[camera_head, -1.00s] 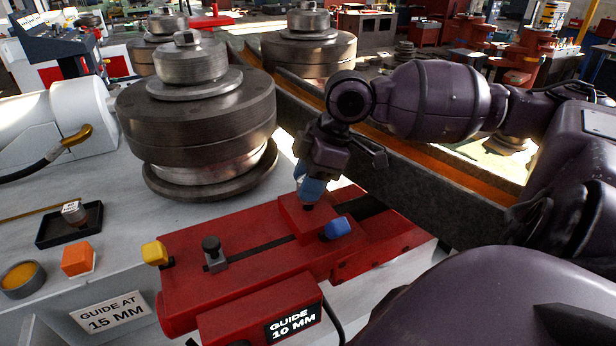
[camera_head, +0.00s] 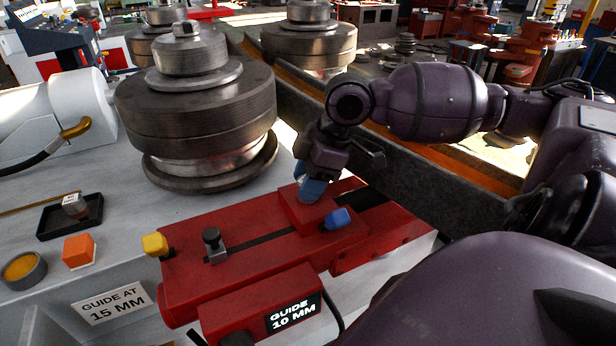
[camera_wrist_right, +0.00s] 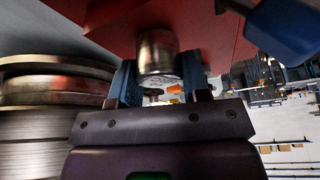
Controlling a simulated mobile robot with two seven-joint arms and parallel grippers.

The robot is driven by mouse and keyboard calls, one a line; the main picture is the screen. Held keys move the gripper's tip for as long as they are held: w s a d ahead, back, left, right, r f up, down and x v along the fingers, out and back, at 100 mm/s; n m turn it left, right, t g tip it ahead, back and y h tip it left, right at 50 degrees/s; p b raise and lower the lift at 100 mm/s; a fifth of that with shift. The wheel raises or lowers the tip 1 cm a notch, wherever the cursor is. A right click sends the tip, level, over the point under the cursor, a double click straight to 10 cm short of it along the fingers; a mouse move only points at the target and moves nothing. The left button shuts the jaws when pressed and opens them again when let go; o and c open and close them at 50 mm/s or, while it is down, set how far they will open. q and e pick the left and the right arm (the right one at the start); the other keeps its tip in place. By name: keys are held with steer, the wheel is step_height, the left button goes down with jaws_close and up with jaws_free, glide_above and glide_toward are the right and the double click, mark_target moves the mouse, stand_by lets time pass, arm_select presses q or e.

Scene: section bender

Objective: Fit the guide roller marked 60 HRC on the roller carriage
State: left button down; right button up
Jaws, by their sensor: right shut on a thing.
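My right gripper (camera_head: 311,190) is low over the raised block of the red roller carriage (camera_head: 292,212). In the right wrist view its blue fingers (camera_wrist_right: 158,85) are shut on a small shiny metal guide roller (camera_wrist_right: 158,52). The roller's far end is at the red surface of the carriage; I cannot tell whether it is fully seated. Its marking is not readable. In the head view the fingers hide most of the roller. Another small roller with a white label (camera_head: 73,204) stands in a black tray (camera_head: 52,228) at the left. My left gripper is not in view.
Large steel bending rolls (camera_head: 195,115) stand behind the carriage. A dark steel beam (camera_head: 420,182) runs close behind my right gripper. An orange block (camera_head: 79,251) stands at the left.

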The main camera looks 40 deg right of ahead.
steer(key=shift+f, duration=0.1)
steer(key=o, duration=1.3)
steer(key=shift+v, duration=5.35)
steer(key=shift+a, duration=0.15)
